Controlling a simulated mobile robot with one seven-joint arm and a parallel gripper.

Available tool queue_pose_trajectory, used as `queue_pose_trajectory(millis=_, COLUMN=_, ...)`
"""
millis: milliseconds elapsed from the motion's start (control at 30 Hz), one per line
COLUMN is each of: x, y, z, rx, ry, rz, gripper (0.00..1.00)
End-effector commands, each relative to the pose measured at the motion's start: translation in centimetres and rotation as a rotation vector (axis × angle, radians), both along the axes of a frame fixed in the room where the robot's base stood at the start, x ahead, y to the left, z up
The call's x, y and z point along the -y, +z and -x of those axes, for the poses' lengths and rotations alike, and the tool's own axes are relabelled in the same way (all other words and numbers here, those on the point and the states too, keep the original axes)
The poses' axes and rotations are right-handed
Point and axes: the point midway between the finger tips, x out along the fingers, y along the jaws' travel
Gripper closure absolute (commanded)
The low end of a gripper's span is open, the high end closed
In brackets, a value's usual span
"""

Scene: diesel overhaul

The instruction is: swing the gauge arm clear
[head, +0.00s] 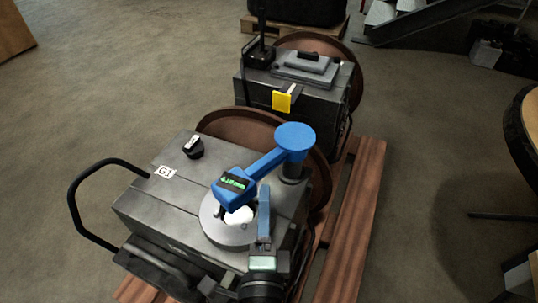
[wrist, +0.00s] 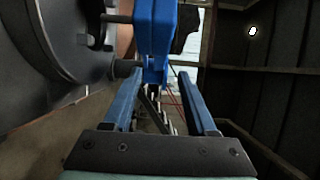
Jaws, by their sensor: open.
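The blue gauge arm (head: 265,165) reaches from a round blue cap on a dark post to a head with a green display, over the grey ring (head: 223,232) on the near engine block (head: 165,205). The ring's opening shows white below the gauge head. My gripper (head: 264,192) is open, just right of the gauge head. In the wrist view, my gripper (wrist: 159,76) has its two blue fingers apart, and the blue gauge arm (wrist: 154,35) shows between and beyond their tips. I cannot tell whether they touch.
A black handle (head: 78,205) sticks out left of the near block, and a black knob (head: 193,147) stands on it. A second block (head: 250,92) with a yellow tag (head: 282,101) stands behind. A wooden pallet (head: 365,190) runs along the right. Floor is clear left.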

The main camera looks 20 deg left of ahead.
Motion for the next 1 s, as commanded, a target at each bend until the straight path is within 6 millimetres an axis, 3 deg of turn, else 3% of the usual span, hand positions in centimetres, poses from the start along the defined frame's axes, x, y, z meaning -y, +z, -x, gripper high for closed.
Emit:
queue_pose_trajectory(millis=500, x=-3.0, y=0.2, z=-8.2, rx=0.003, ry=0.000, rz=0.002, gripper=0.43)
queue_pose_trajectory(millis=700, x=-3.6, y=0.1, z=-9.7, rx=0.002, ry=0.000, rz=0.003, gripper=0.43)
queue_pose_trajectory(millis=1000, x=-3.7, y=0.1, z=-10.0, rx=0.002, ry=0.000, rz=0.002, gripper=0.43)
